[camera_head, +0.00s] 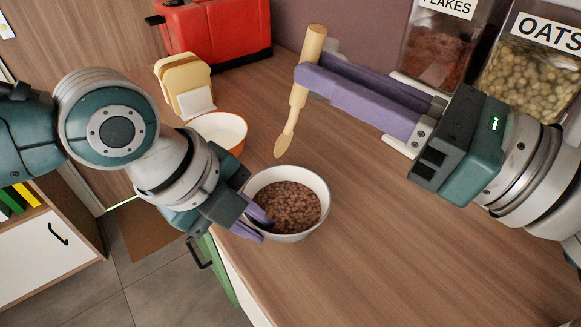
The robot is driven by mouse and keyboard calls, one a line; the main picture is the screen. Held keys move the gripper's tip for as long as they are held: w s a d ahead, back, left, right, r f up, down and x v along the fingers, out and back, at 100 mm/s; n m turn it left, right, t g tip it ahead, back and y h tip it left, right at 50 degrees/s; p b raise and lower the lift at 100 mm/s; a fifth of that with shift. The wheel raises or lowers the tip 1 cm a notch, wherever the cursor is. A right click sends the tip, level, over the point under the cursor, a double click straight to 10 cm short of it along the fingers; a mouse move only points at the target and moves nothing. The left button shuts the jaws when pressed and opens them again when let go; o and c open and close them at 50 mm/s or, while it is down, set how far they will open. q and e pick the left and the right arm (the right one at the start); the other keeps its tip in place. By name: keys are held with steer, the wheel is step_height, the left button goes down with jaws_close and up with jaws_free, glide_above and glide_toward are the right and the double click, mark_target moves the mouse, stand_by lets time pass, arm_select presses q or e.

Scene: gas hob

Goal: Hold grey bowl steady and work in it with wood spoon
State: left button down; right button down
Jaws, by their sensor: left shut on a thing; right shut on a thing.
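The grey bowl (323,190) stands on the wooden counter near its front edge, with brown food pieces (287,206) in it. My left gripper (258,222) is shut on the bowl's left rim; its purple fingers are partly hidden by my arm. The wood spoon (298,97) is held nearly upright in my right gripper (305,76), whose long purple fingers are shut on its handle. The spoon's head points down and is above and behind the bowl in the picture, apart from the food.
A white and orange bowl (236,139) stands behind the grey bowl. A bread-shaped holder (184,84) and a red toaster (214,32) are at the back. Clear containers of flakes (441,45) and oats (530,68) stand back right. The counter's right front is clear.

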arm_select(q)
steer(key=c, duration=0.8)
jaws_free()
steer(key=v, duration=1.2)
